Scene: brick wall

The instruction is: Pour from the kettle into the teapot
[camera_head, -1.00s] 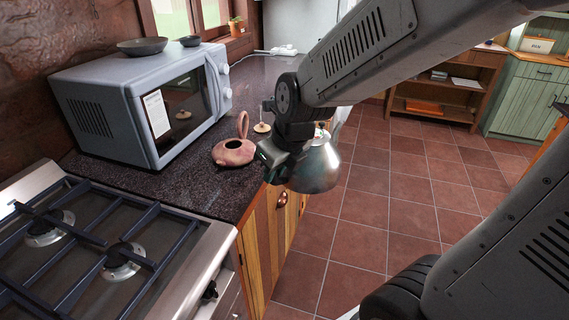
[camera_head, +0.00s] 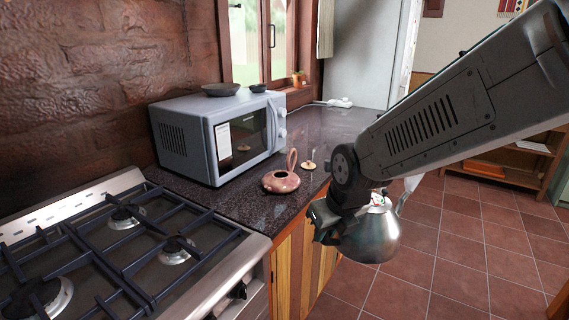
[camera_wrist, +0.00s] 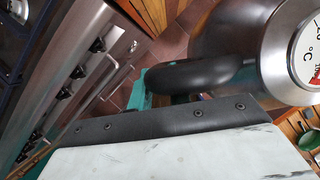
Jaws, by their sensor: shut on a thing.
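The silver kettle (camera_head: 372,238) hangs in my gripper (camera_head: 328,218), off the front edge of the counter and above the tiled floor. In the wrist view the kettle (camera_wrist: 222,35) shows at the upper right, its black handle (camera_wrist: 195,74) between the jaws of my gripper (camera_wrist: 160,92). My gripper is shut on that handle. The pinkish-brown teapot (camera_head: 281,182) stands upright on the dark counter, left of the kettle and apart from it. Its top is open and its handle rises at the right. A small lid (camera_head: 309,163) lies on the counter beside it.
A grey microwave (camera_head: 215,135) stands behind and left of the teapot, with dark dishes (camera_head: 221,90) on top. A gas stove (camera_head: 110,250) fills the lower left. The dark counter (camera_head: 320,130) is clear farther back. Open tiled floor (camera_head: 450,260) lies at the right.

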